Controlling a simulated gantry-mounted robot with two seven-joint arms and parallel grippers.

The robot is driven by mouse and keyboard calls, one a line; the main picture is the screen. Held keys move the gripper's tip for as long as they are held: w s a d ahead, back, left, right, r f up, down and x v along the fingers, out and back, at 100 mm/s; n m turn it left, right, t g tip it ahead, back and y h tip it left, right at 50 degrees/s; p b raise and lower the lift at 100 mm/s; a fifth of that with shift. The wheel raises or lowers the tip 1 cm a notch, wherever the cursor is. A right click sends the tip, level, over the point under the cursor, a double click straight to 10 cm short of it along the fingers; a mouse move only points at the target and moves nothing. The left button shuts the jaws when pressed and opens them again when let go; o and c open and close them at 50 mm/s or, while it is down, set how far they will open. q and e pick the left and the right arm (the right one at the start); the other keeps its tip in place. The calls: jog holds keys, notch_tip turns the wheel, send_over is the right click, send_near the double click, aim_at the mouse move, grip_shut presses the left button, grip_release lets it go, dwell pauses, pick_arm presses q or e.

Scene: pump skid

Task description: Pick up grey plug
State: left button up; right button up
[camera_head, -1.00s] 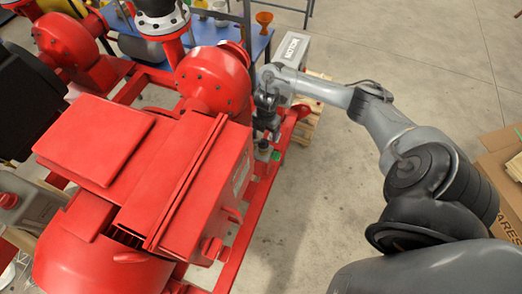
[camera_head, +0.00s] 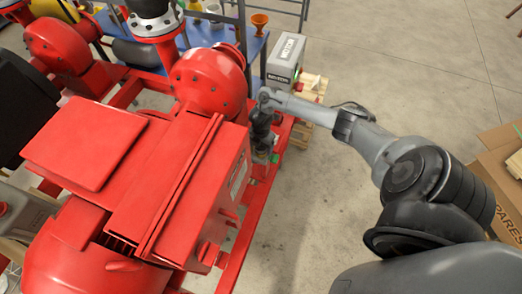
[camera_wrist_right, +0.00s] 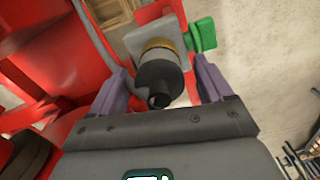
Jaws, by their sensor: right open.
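The dark grey plug (camera_wrist_right: 160,82) stands out of a brass ring (camera_wrist_right: 160,46) on a light grey fitting (camera_wrist_right: 146,38) in the right wrist view. A green part (camera_wrist_right: 203,35) sticks out on the right of the fitting. My right gripper (camera_wrist_right: 161,80) is open, with one purple-grey finger on each side of the plug. Whether the fingers touch it I cannot tell. In the head view my right gripper (camera_head: 262,150) is small and dark, low beside the red machine, and the plug is hard to make out. My left gripper does not show.
The large red pump and motor housing (camera_head: 165,170) stands close on the left. A red skid rail (camera_head: 245,235) runs along its side. A grey motor box (camera_head: 286,60) and a blue table (camera_head: 200,37) lie behind. The floor to the right is clear up to a cardboard box (camera_head: 500,160).

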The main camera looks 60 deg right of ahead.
jog(key=shift+c, duration=0.3)
jog(key=shift+c, duration=1.2)
jog(key=c, duration=1)
jog(key=shift+o, duration=0.2)
jog(key=shift+r, duration=0.1)
jog(key=shift+r, duration=0.5)
jog(key=r, duration=0.1)
jog(key=r+p, duration=0.1)
jog(key=r, duration=0.1)
jog(key=shift+s+d+r, duration=0.15)
jog(key=shift+s+d, duration=0.05)
jog(key=s+d+r, duration=0.6)
jog(key=s, duration=0.3)
jog(key=shift+s+r+p, duration=0.2)
jog(key=shift+r+p, duration=0.05)
jog(key=shift+p, duration=0.1)
